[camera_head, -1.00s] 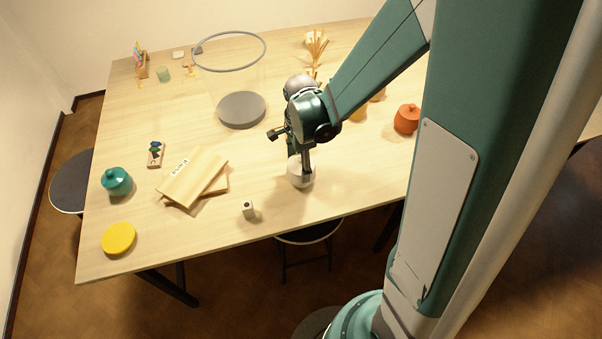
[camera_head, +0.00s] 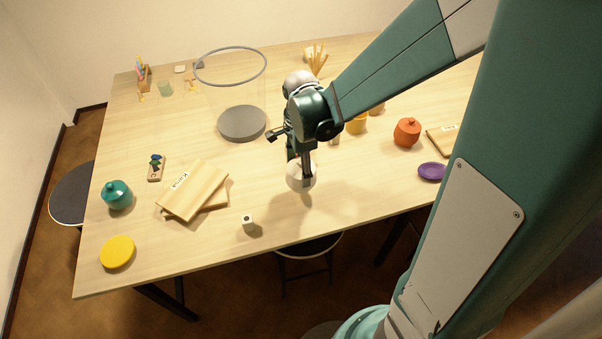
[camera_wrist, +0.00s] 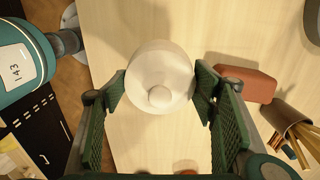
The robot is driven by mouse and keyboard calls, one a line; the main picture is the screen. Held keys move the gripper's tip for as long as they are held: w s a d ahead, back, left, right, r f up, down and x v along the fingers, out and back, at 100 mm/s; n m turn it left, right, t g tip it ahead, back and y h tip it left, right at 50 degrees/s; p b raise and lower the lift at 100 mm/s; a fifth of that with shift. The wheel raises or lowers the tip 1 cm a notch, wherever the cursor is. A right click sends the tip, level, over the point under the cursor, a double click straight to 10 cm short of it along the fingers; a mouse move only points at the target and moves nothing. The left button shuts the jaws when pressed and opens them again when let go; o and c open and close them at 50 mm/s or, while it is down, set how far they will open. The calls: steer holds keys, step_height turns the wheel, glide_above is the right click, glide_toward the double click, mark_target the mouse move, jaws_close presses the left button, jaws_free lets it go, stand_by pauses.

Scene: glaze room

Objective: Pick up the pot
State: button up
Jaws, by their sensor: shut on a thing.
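A white pot (camera_head: 296,183) with a round knob on its lid is in my gripper (camera_head: 302,168). In the wrist view the pot (camera_wrist: 160,68) is seen from above, between the two green ribbed fingers of my gripper (camera_wrist: 160,88). The fingers are shut on its sides. In the head view the pot hangs a little above the table, near the front middle, with its shadow on the wood below. My fingers and wrist cover part of it there. A teal lidded pot (camera_head: 117,196) stands at the left, and an orange lidded pot (camera_head: 407,133) at the right.
A hoop-topped clear cylinder with a grey base (camera_head: 241,123) stands behind. A reddish block (camera_wrist: 247,84) shows beside the right finger.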

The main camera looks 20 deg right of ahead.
steer(key=shift+r, duration=2.45)
step_height(320, 180, up, 22)
steer(key=w+a+r+n, duration=0.1)
steer(key=w+a+r, duration=0.15)
steer(key=w, duration=0.85)
steer(key=w+a+r, duration=0.1)
steer(key=w+a, duration=0.3)
steer(key=w, duration=0.7)
steer(key=w+a+f+n, duration=0.15)
steer(key=w+a, duration=0.25)
steer(key=w, duration=0.5)
steer(key=w+a+f, duration=0.2)
steer(key=w+a, duration=0.1)
steer(key=w, duration=0.6)
step_height(320, 180, down, 18)
steer(key=shift+a+f, duration=0.2)
steer(key=shift+a, duration=0.05)
step_height(320, 180, down, 6)
steer(key=shift+f, duration=0.2)
